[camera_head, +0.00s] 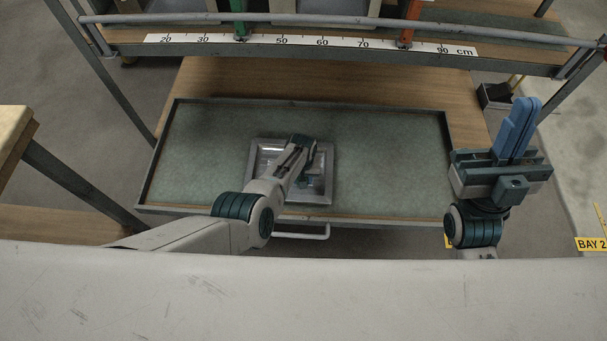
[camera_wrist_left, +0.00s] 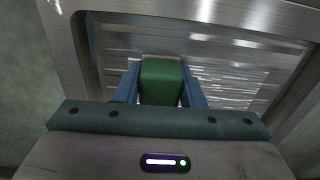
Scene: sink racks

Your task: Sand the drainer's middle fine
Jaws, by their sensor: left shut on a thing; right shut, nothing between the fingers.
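The drainer (camera_head: 328,172) is a square, shiny metal piece with a raised rim, lying on the green mat in the tray. In the left wrist view its rim (camera_wrist_left: 65,62) surrounds a recessed middle with bright horizontal streaks. My left gripper (camera_head: 307,178) reaches down over the drainer's middle and hides part of it. In the left wrist view its blue fingers are shut on a green block (camera_wrist_left: 161,82). Whether the block touches the metal cannot be told. My right gripper (camera_head: 521,118) points up at the right, its blue fingers shut and empty, away from the drainer.
The green-matted tray (camera_head: 390,150) has a low dark rim and is clear around the drainer. A shelf with a centimetre scale (camera_head: 300,41) and a grey rail crosses behind it. A green clamp (camera_head: 240,20) and an orange one (camera_head: 408,25) stand there. A dark bin (camera_head: 494,96) is at right.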

